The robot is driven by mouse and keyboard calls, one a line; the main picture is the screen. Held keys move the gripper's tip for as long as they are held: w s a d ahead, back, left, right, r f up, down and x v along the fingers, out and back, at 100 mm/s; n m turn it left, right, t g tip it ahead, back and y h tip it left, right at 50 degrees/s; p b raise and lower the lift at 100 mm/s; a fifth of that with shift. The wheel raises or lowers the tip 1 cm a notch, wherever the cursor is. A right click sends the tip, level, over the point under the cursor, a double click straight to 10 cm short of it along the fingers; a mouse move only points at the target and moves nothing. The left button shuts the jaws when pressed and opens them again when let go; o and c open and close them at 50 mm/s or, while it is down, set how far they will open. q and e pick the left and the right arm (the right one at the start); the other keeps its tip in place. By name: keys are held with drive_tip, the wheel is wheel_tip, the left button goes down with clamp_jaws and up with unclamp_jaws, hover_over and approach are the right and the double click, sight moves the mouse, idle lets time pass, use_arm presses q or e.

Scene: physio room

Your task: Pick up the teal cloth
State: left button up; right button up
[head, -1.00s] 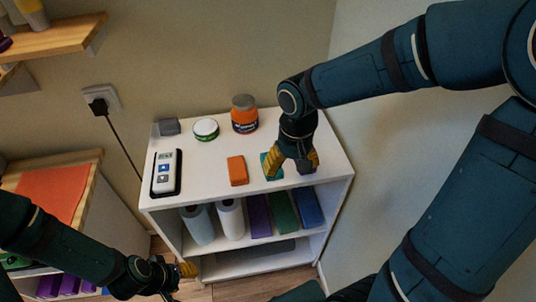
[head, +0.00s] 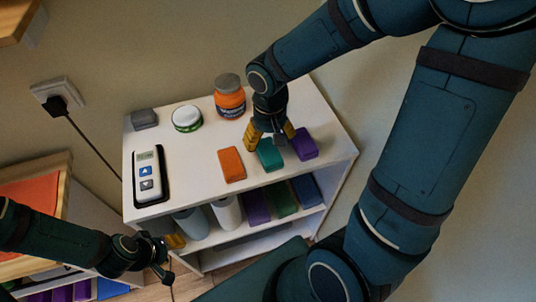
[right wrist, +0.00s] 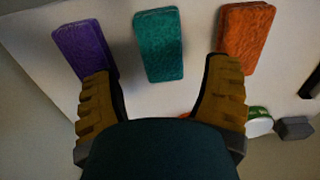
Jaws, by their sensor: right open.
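The teal cloth (head: 270,155) is a small folded block on the white shelf top, between an orange cloth (head: 231,164) and a purple cloth (head: 304,144). My right gripper (head: 270,144) is open above and just behind the teal cloth. In the right wrist view the teal cloth (right wrist: 159,45) lies ahead, between the lines of the open fingers (right wrist: 160,95), with nothing held. The purple cloth (right wrist: 82,48) is near the left fingertip and the orange cloth (right wrist: 246,36) near the right one. My left gripper (head: 168,257) is low at the left, its jaws unclear.
On the white shelf unit (head: 195,190) stand an orange jar (head: 230,97), a round tin (head: 187,118), a grey block (head: 144,119) and a remote-like device in a black tray (head: 149,174). Rolls and coloured blocks fill the shelf below. A wall is at the right.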

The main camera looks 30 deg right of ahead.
sight(268, 150)
drive_tip(key=shift+f, duration=0.55)
drive_tip(key=f+b, duration=0.2)
drive_tip(key=f, duration=0.3)
drive_tip(key=shift+w+f, duration=0.15)
drive_tip(key=shift+w, duration=0.05)
drive_tip(key=c, duration=1)
